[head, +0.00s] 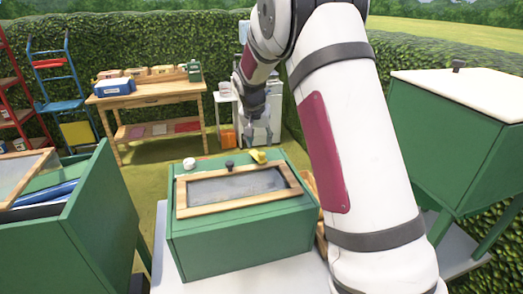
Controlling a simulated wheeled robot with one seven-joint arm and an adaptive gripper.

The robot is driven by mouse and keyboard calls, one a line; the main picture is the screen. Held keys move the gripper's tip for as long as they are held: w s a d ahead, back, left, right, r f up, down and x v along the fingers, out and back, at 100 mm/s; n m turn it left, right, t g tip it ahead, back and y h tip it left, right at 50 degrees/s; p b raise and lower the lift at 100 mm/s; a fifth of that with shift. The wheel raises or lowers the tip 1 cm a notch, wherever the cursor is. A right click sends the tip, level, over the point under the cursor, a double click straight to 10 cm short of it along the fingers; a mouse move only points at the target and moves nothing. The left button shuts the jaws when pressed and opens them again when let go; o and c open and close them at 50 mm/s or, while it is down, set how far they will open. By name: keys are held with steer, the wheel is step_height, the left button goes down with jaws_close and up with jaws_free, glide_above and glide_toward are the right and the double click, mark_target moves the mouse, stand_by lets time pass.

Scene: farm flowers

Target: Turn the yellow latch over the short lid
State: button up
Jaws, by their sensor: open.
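The yellow latch (258,156) is small and sits at the back of the top of a green box (240,243), right of a dark knob (229,165). A wood-framed grey panel (238,186) lies on the front part of that top; I cannot tell for sure which part is the short lid. My gripper (251,138) is open and points down. In the picture it appears just above and behind the latch, apart from it. Its fingertips are small and dark, and nothing shows between them.
A small white round piece (189,163) sits at the box's back left. A green bin (95,225) with blue contents stands at left. A green box with a cream lid (466,92) stands at right. A wooden workbench (150,98) is behind. Grass lies between.

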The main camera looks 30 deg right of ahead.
mark_target(262, 153)
steer(key=x, duration=0.6)
steer(key=shift+f+p, duration=0.25)
steer(key=shift+p, duration=0.05)
jaws_close()
